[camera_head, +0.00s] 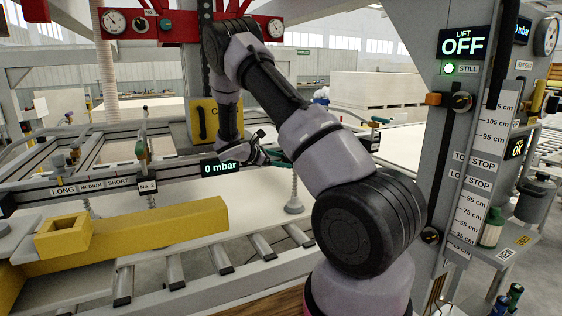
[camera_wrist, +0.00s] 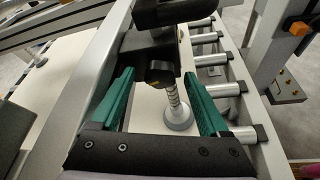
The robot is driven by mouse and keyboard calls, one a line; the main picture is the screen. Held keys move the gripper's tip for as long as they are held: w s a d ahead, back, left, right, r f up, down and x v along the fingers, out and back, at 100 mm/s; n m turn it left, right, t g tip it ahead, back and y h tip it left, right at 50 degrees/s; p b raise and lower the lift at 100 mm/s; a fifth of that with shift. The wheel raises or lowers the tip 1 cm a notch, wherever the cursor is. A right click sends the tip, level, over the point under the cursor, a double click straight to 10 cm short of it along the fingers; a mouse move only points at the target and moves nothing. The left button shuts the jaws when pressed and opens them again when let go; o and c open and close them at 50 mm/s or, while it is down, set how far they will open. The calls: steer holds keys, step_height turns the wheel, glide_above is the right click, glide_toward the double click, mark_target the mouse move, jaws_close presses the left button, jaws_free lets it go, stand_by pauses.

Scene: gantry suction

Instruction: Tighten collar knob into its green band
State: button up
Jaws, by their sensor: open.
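My gripper (camera_wrist: 159,74) is open, with one green finger on each side of a black knob (camera_wrist: 158,72); I see no clear contact. The knob sits at the end of a dark block on the frame, above a spring stem and a grey suction cup (camera_wrist: 178,118). No green band on the knob can be made out, so its setting is unclear. In the head view my gripper (camera_head: 278,158) is at the frame, right of the 0 mbar display (camera_head: 220,167). The knob cannot be picked out there, and the suction cup (camera_head: 294,206) hangs just below.
Rollers (camera_head: 223,257) run below the frame. A yellow beam (camera_head: 130,237) lies at left. A grey post (camera_head: 466,150) with a height scale and a LIFT OFF display stands at right. A yellow box (camera_head: 203,122) hangs on the column behind my forearm.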

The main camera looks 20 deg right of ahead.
jaws_close()
steer(key=shift+s+m+t+h, duration=0.1)
steer(key=shift+m+t+h, duration=0.2)
steer(key=shift+m+t, duration=1.4)
steer(key=shift+m, duration=0.6)
jaws_free()
